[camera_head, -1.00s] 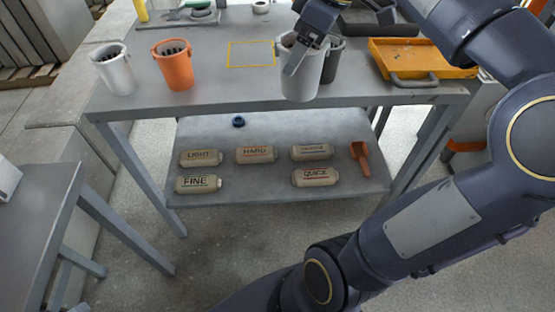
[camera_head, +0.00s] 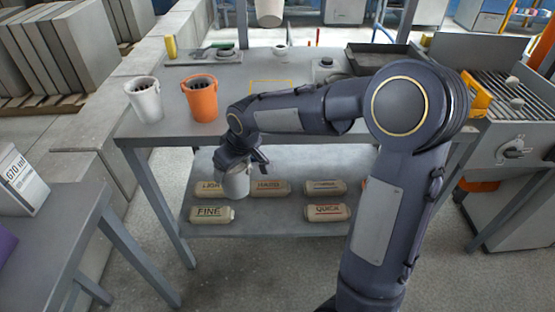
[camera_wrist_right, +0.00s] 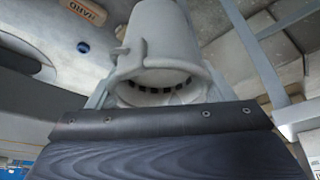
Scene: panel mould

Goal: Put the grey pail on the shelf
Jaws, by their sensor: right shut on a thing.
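The grey pail (camera_head: 237,183) hangs from my right gripper (camera_head: 243,163), in front of the table's lower shelf (camera_head: 265,221) at its left part. In the right wrist view my right gripper (camera_wrist_right: 160,92) is shut on the pail (camera_wrist_right: 160,40), with a finger on each side near its rim and the open mouth towards the camera. The pail hides part of a bag on the shelf; I cannot tell whether it touches the shelf. My left gripper is not in view.
Several labelled bags lie on the shelf, including FINE (camera_head: 212,214) and QUICK (camera_head: 327,212). Bare shelf shows between these two. A white pail (camera_head: 144,101) and an orange pail (camera_head: 201,101) stand on the tabletop above.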

